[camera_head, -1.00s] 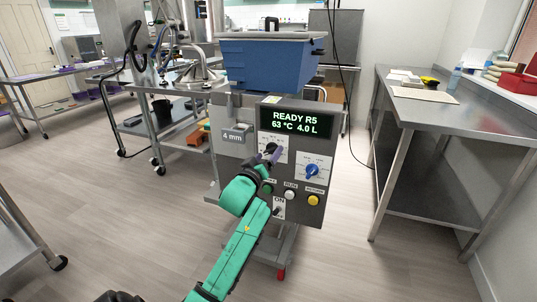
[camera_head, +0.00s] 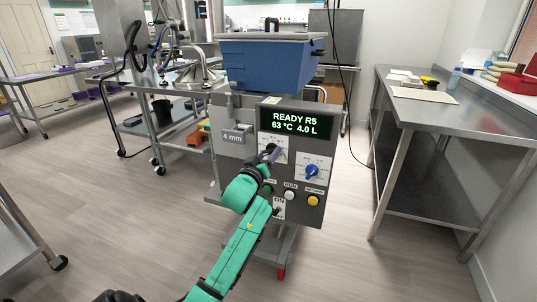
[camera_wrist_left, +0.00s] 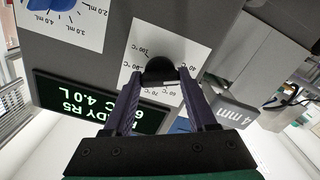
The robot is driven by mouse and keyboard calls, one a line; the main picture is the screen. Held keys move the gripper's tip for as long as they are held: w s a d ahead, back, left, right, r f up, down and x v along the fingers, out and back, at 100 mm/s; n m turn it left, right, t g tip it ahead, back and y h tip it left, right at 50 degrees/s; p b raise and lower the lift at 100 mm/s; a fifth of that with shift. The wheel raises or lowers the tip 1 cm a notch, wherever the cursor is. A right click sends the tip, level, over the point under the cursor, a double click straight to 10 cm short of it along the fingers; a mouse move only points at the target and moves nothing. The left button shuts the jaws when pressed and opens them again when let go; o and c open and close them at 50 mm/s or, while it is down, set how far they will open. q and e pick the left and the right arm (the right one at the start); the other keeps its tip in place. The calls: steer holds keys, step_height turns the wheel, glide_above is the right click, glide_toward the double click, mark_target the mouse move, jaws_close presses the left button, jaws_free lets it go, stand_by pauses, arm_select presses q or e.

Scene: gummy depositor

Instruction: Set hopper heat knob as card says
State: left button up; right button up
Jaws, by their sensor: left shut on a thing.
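The depositor's control panel (camera_head: 298,212) carries a dark display (camera_head: 297,122) reading "READY R5", "63 °C 4.0 L". The black heat knob (camera_wrist_left: 159,70) sits on a white plate with a °C scale (camera_wrist_left: 140,50) in the left wrist view. My left gripper (camera_wrist_left: 160,80) is shut on this knob, one finger on each side. In the head view, my left gripper (camera_head: 270,153) hides most of the knob. The knob's pointer direction is not clear. A blue knob (camera_head: 312,171) with a mL scale is to the right. I cannot make out an instruction card.
White and yellow buttons (camera_head: 313,201) and an ON switch label (camera_head: 279,204) are below the knobs, close to my arm. A blue hopper (camera_head: 268,65) is above the panel. A "4 mm" block (camera_head: 233,138) is left. A steel table (camera_head: 440,112) stands right, with clear floor between.

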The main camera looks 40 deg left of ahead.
arm_select(q)
steer(key=m+p, duration=0.1)
steer(key=m, duration=0.1)
steer(key=shift+r+m, duration=0.1)
steer(key=shift+m, duration=0.3)
steer(key=m+p, duration=0.1)
steer(key=m, duration=0.2)
steer(key=shift+m+p, duration=0.3)
steer(key=shift+p, duration=0.05)
steer(key=m, duration=0.3)
steer(key=shift+m+p, duration=0.4)
steer(key=m, duration=0.3)
steer(key=shift+a+m, duration=0.1)
steer(key=shift+m, duration=0.2)
steer(key=m, duration=0.4)
steer(key=shift+m+p, duration=0.3)
steer(key=shift+p, duration=0.05)
steer(key=m, duration=0.8)
steer(key=shift+m, duration=0.4)
steer(key=shift+m+p, duration=0.4)
steer(key=shift+m, duration=1.5)
